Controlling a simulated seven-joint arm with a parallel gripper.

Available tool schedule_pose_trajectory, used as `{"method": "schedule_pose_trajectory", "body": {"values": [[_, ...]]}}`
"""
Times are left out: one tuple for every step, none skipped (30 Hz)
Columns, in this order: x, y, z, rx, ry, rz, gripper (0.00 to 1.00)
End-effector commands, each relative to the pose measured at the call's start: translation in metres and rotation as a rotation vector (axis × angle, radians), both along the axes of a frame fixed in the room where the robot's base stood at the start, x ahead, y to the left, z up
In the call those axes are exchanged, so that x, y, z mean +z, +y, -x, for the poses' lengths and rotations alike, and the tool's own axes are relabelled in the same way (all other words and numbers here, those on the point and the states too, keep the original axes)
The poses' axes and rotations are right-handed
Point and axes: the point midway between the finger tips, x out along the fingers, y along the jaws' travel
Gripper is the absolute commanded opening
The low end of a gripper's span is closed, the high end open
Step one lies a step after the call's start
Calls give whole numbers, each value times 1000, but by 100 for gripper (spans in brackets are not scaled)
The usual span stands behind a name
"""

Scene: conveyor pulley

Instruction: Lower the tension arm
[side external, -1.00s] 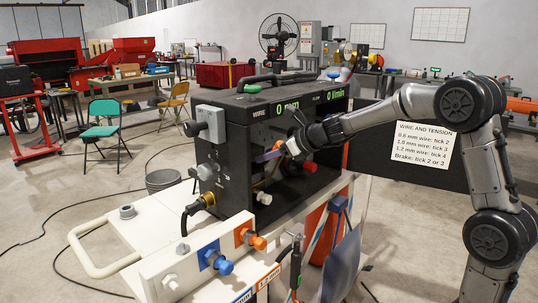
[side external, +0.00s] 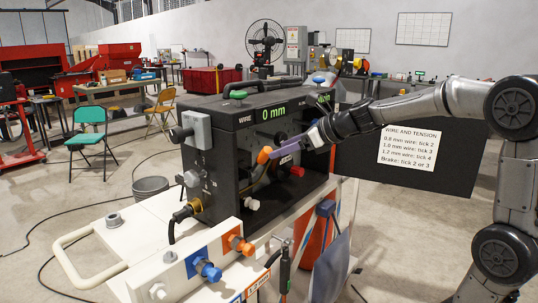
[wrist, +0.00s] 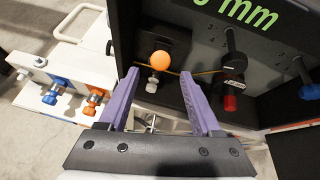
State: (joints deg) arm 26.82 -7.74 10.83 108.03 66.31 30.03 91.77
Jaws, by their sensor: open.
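An orange ball knob (side external: 264,155), likely the end of the tension arm, shows inside the open front of the black wire feeder box (side external: 222,170). In the wrist view the orange ball (wrist: 161,60) lies between and just beyond my fingertips, with a pale knob (wrist: 153,85) below it. My gripper (wrist: 159,74) has two purple fingers spread apart with nothing held between them. In the side view my gripper (side external: 274,152) reaches in from the right, its fingertips close to the orange ball. Whether they touch it is unclear.
A black lever (wrist: 235,66) and a red knob (wrist: 230,102) sit right of the fingers. Blue (side external: 208,270) and orange (side external: 240,244) valve knobs are on the white front panel. A sign (side external: 408,149) lists wire sizes and ticks.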

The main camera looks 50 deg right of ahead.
Motion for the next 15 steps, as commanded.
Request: {"method": "schedule_pose_trajectory", "body": {"values": [[5,-2,8,-5,-2,1,66],[7,-2,11,-3,-1,0,66],[9,-2,15,-2,-2,1,66],[11,-2,18,-3,-1,0,66],[12,-3,20,-3,-1,0,66],[13,-3,23,-3,-1,-1,66],[14,-3,24,-1,0,0,66],[15,-3,26,-1,0,0,66],[15,-3,27,-1,0,0,66],[16,-3,27,-1,1,1,66],[16,-3,28,-1,1,1,66],[16,-3,28,-1,1,1,66],[16,-3,28,0,1,0,66],[16,-3,28,0,1,0,66],[16,-3,28,-1,1,-1,66]]}}
